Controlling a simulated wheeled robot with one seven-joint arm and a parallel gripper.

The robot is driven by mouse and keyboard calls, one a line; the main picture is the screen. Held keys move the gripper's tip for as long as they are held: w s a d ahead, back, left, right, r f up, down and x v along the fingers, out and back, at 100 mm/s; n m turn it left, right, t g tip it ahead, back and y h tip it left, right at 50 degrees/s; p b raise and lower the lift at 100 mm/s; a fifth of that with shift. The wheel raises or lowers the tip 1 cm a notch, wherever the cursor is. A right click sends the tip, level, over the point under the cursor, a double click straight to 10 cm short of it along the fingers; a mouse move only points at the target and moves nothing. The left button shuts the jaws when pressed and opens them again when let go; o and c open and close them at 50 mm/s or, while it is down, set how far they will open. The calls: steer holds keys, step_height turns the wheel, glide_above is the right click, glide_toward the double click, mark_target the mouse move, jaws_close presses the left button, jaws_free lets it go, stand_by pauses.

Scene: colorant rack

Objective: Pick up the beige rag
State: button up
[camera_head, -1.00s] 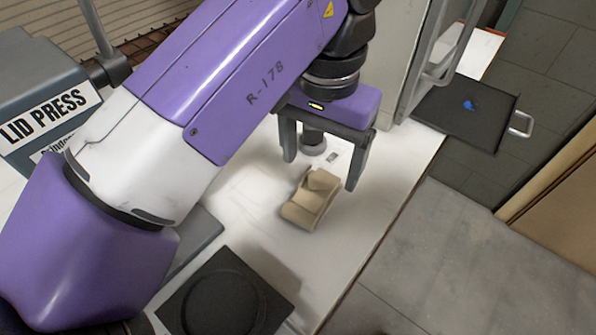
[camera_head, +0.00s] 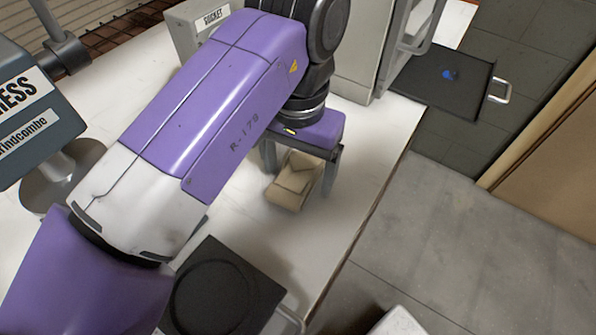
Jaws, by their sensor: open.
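The beige rag (camera_head: 292,186) lies folded on the white worktop, right of the middle of the view. My gripper (camera_head: 297,178) is open and points down over the rag, with one finger to the left of it and one to the right. The upper part of the rag is partly hidden by the gripper. I cannot tell whether the fingers touch the rag or how far their tips are above the worktop.
A black square plate with a round recess (camera_head: 222,288) lies at the front. The grey lid press (camera_head: 40,125) stands at left. A grey cabinet (camera_head: 362,50) stands behind the gripper. A black tray with a blue spot (camera_head: 440,90) juts out at right. The worktop (camera_head: 345,215) is clear around the rag.

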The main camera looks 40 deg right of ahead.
mark_target(298, 169)
steer(key=c, duration=1.4)
steer(key=shift+r, duration=0.1)
step_height(298, 169, up, 20)
steer(key=p, duration=1.9)
steer(key=o, duration=0.5)
steer(key=c, duration=0.4)
steer(key=shift+f, duration=0.2)
